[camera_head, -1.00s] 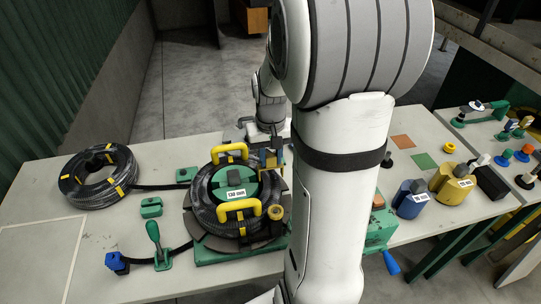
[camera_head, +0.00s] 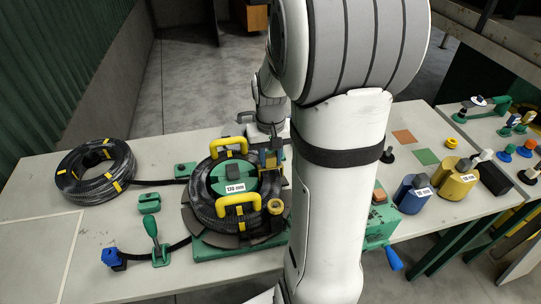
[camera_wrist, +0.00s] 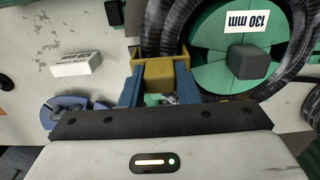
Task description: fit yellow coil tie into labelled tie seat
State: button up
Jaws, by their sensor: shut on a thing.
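My gripper (camera_wrist: 160,88) is shut on a yellow block (camera_wrist: 168,72), which looks like the coil tie, between its blue fingers. In the head view my gripper (camera_head: 270,156) is at the back right of the black hose coil (camera_head: 204,207) on the green reel. The block is beside the coil's outer edge; I cannot tell whether they touch. The green reel hub (camera_head: 218,178) carries a "130 mm" label (camera_head: 236,188), also visible in the wrist view (camera_wrist: 248,32). I cannot make out a separate tie seat; the fingers and block hide what is beneath.
Two yellow handles (camera_head: 238,198) stand up from the reel as obstacles. A second taped coil (camera_head: 92,192) lies at left. A white labelled block (camera_wrist: 75,63) is left of my gripper.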

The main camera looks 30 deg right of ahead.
jog(key=shift+f+b, duration=0.95)
jog(key=shift+f, duration=0.4)
jog(key=o, duration=1.2)
jog(key=shift+c, duration=0.2)
jog(key=shift+r, duration=0.25)
jog(key=shift+r+p, duration=1.65)
jog(key=shift+r, duration=0.35)
jog(key=shift+r, duration=0.1)
jog(key=shift+r+b, duration=0.4)
jog(key=shift+r, duration=3.5)
